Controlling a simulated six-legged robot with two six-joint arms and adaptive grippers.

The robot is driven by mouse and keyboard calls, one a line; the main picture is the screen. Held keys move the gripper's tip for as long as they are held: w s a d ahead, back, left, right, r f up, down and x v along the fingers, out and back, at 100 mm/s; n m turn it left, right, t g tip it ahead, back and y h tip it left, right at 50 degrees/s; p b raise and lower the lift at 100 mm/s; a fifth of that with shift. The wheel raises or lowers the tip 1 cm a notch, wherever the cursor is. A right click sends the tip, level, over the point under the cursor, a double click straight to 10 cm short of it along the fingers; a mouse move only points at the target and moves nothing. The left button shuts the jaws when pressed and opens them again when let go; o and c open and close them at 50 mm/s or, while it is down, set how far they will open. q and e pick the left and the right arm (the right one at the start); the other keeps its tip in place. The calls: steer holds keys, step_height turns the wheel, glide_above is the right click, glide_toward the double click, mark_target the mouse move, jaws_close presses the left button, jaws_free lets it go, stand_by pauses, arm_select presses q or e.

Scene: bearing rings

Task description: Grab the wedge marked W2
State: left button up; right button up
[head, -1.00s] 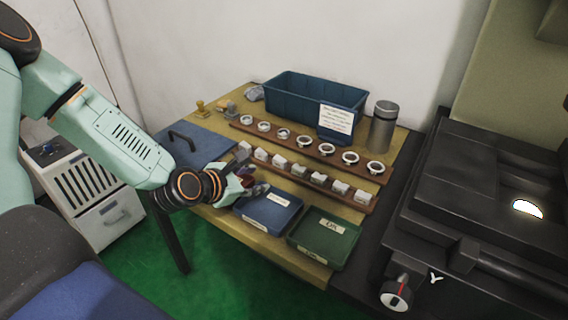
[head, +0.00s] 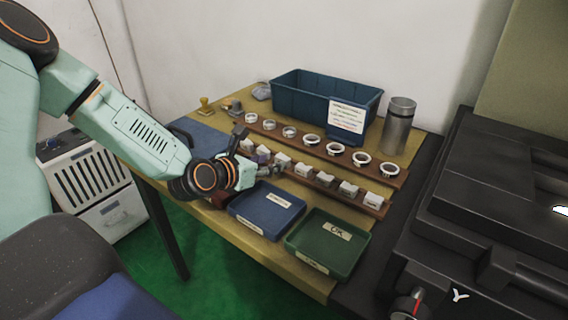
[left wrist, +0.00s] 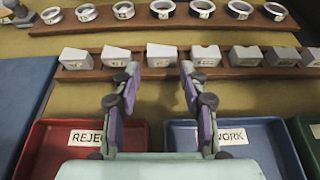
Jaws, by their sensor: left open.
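Several grey wedges stand in a row on a brown wooden rack (left wrist: 228,74). Their labels are too small to read, so I cannot tell which is W2. My left gripper (left wrist: 160,78) is open and empty. In the left wrist view its fingers point at the row, with one wedge (left wrist: 161,54) showing between the fingertips and others (left wrist: 116,56) to either side. In the head view my left gripper (head: 258,156) is at the left part of the row and partly hides some wedges. My right gripper is not in view.
A second rack behind holds several bearing rings (head: 311,140). In front lie a red tray (left wrist: 48,137), a blue tray (head: 242,205) and a green tray (head: 297,236). A blue bin (head: 300,98), a sign (head: 346,121) and a metal flask (head: 398,126) stand at the back.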

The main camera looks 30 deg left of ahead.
mark_target(281, 158)
arm_select(q)
steer(key=shift+w+a+f, duration=0.2)
steer(key=shift+w+f, duration=0.1)
steer(key=shift+w+d+b, duration=0.1)
steer(key=shift+w+b, duration=0.2)
steer(key=shift+b, duration=0.15)
steer(key=shift+w+d+b, duration=0.55)
steer(key=shift+w+d, duration=0.05)
steer(key=shift+w, duration=0.2)
steer(key=shift+w+a+f+b, duration=0.2)
steer(key=shift+w+f+b, duration=0.2)
steer(key=shift+w, duration=0.4)
steer(key=shift+w+a+f, duration=0.15)
steer(key=shift+w, duration=0.05)
steer(key=shift+d+r, duration=0.25)
steer(key=shift+d, duration=0.05)
steer(key=shift+a+f, duration=0.1)
steer(key=shift+a, duration=0.05)
steer(key=c, duration=0.9)
